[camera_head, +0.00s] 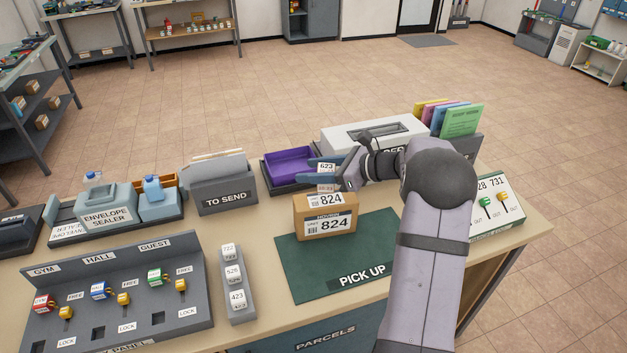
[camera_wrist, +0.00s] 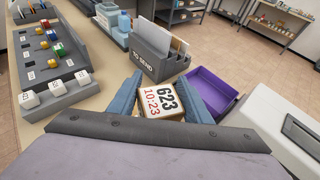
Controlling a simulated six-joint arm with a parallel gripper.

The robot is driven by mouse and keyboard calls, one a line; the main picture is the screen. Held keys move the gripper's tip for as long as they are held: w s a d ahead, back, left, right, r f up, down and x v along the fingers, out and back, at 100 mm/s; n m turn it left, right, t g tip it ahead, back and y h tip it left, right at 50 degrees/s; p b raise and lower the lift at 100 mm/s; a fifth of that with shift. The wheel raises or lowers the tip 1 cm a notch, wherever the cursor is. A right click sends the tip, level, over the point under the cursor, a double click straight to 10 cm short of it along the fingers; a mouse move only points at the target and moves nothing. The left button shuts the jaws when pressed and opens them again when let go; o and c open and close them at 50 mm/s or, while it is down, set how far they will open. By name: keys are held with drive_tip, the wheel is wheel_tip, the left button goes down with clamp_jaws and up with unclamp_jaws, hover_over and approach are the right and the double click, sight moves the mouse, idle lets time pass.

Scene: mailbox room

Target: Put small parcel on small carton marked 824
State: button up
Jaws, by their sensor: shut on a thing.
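The small parcel (camera_head: 326,188) is a little brown box with a white top label reading 623. In the wrist view the parcel (camera_wrist: 163,104) shows 623 and a red 10:23 between the two blue fingers. My gripper (camera_head: 326,168) is shut on it, with a finger on each side. The small carton marked 824 (camera_head: 325,226) stands upright on the back part of the green pick-up mat (camera_head: 300,268), with 824 on its top and front. The parcel appears just above the carton's back edge; I cannot tell the gap between them. The carton is hidden in the wrist view.
Behind the carton are a purple tray (camera_head: 290,164) and a white slotted box (camera_head: 372,134). A grey TO SEND holder (camera_head: 224,190) stands to the left. A grey stand with white numbered blocks (camera_head: 236,280) is left of the mat. The mat's front is clear.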

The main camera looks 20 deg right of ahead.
drive_tip(key=shift+f+p, duration=0.4)
drive_tip(key=shift+f, duration=1.4)
drive_tip(key=shift+f, duration=0.15)
drive_tip(key=o, duration=1.1)
drive_tip(key=shift+d, duration=0.1)
drive_tip(key=b+v, duration=0.2)
drive_tip(key=v, duration=1)
drive_tip(key=shift+b, duration=0.4)
